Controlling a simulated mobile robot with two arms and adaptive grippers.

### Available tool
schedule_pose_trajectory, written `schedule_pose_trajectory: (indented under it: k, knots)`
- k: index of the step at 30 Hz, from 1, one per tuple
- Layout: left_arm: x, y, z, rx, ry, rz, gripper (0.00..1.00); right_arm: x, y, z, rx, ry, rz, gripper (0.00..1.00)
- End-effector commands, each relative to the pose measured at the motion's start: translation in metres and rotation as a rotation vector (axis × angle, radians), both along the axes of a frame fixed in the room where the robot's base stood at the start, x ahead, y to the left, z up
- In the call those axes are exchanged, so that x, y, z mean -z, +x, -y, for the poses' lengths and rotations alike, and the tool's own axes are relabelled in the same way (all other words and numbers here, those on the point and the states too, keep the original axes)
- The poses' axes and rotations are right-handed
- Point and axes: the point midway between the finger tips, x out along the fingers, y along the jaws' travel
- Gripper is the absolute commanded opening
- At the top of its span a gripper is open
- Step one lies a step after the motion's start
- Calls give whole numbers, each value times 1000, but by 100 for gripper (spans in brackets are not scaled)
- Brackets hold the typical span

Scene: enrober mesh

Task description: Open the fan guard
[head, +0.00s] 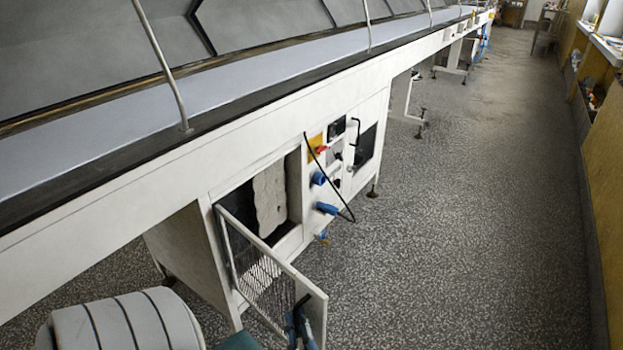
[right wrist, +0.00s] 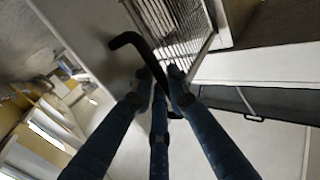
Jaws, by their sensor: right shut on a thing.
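The fan guard (head: 262,281) is a white-framed mesh door, swung out from the cabinet opening at lower centre in the head view. Its mesh also shows at the top of the right wrist view (right wrist: 176,26). A black bent handle (right wrist: 129,40) sits on the guard's white panel; it also shows in the head view (head: 302,301). My right gripper (head: 303,322), with blue fingers, is at the handle. In the right wrist view its fingers (right wrist: 164,84) are closed around the handle's lower part. My left gripper is not in view.
The cabinet opening (head: 270,198) shows a pale block inside a dark recess. To its right is a control panel (head: 333,165) with blue plugs and a hanging black cable (head: 331,187). A long conveyor (head: 235,95) runs above. The speckled floor (head: 470,230) at right is clear.

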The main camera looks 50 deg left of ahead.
Motion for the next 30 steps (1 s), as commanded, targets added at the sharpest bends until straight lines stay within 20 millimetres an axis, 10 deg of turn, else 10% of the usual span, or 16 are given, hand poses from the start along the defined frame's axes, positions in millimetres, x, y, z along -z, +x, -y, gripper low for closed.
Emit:
schedule_pose_trajectory:
  k: [14, 17, 30]
  knots:
    - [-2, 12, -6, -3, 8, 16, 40, 0, -2, -3, -8, 0, 2, 0]
    - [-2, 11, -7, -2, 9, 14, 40, 0, -2, -3, -8, 0, 2, 30]
    - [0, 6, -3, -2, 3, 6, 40, 1, -8, 6, -9, -1, 0, 30]
